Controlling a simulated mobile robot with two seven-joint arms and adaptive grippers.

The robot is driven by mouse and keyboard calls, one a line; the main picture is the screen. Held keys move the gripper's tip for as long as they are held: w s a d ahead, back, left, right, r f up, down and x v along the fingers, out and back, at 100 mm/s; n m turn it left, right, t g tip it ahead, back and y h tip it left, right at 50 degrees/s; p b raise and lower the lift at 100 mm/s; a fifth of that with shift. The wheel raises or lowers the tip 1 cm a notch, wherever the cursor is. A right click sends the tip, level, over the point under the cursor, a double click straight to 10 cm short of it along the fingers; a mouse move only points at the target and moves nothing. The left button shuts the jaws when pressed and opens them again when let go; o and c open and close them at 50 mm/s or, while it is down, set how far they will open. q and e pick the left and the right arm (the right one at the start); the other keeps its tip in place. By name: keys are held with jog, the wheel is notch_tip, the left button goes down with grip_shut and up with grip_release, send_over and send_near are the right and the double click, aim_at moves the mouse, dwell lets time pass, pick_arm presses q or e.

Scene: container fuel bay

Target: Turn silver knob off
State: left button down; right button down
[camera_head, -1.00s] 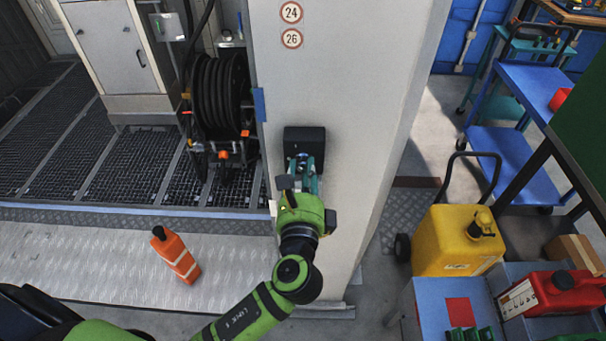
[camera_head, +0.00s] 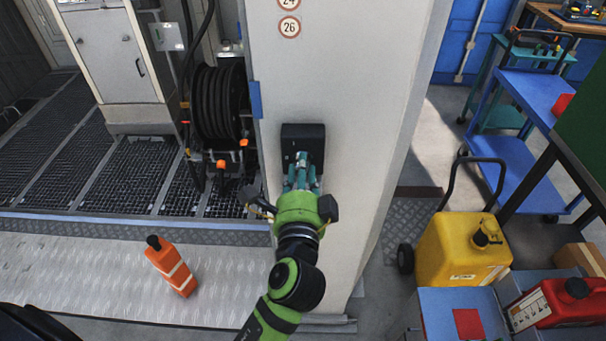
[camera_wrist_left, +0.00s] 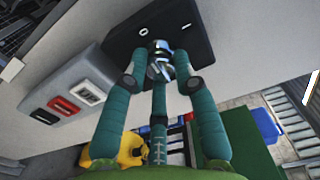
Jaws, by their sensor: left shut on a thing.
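The silver knob (camera_wrist_left: 160,66) sits on the face of a black switch box (camera_head: 303,138) fixed to the pale column. In the left wrist view the box (camera_wrist_left: 198,38) bears a white round mark and a short white stroke beside the knob. My left gripper (camera_head: 302,168) reaches up to the box in the head view, its teal fingers hiding the knob there. In the left wrist view my left gripper (camera_wrist_left: 161,75) is shut on the knob, with fingers on both sides. The knob's exact angle is hard to tell. My right gripper is in neither view.
The pale column (camera_head: 350,70) stands directly behind the box. A hose reel (camera_head: 218,103) is to its left. A yellow canister (camera_head: 455,250) and red canister (camera_head: 556,303) are at right.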

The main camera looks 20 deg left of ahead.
pick_arm(q)
jog(key=shift+a+r+n, duration=0.15)
jog(key=shift+r+n, duration=0.05)
jog(key=shift+n, duration=0.1)
jog(key=c, duration=1)
grip_release()
jog(key=shift+a+f, duration=0.1)
jog(key=shift+a, duration=0.05)
jog(key=shift+s+f, duration=0.1)
jog(key=v, duration=1.2)
